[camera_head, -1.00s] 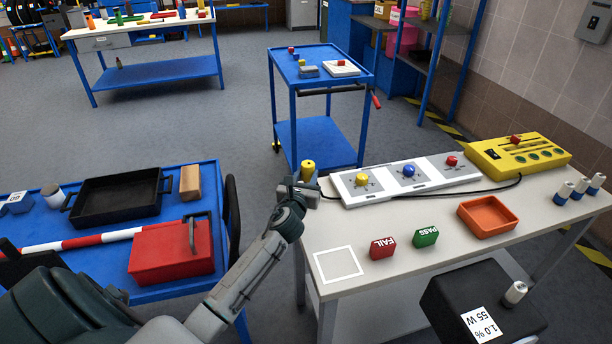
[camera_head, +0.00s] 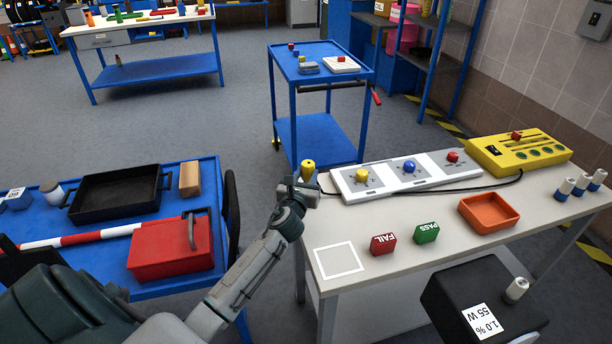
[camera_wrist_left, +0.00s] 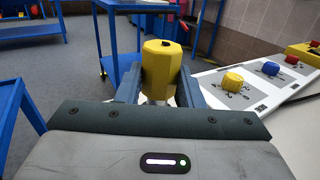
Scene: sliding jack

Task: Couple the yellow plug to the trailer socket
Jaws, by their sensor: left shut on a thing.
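The yellow plug (camera_head: 308,170) is upright in my left gripper (camera_head: 302,188), beyond the left back corner of the light bench; it also shows in the left wrist view (camera_wrist_left: 161,68), between both fingers. My left gripper is shut on it. A white strip (camera_head: 420,173) on the bench carries three grey plates with a yellow knob-like piece (camera_head: 362,174), a blue one (camera_head: 409,166) and a red one (camera_head: 453,157). The plug is left of the yellow piece and apart from it. I cannot tell which part is the trailer socket. My right gripper is out of view.
A dark cable (camera_head: 470,187) runs along the strip near the yellow tester box (camera_head: 520,151). FAIL (camera_head: 384,244) and PASS (camera_head: 426,233) blocks and an orange tray (camera_head: 489,212) stand in front. A blue table (camera_head: 110,285) with a red box (camera_head: 172,250) is at left.

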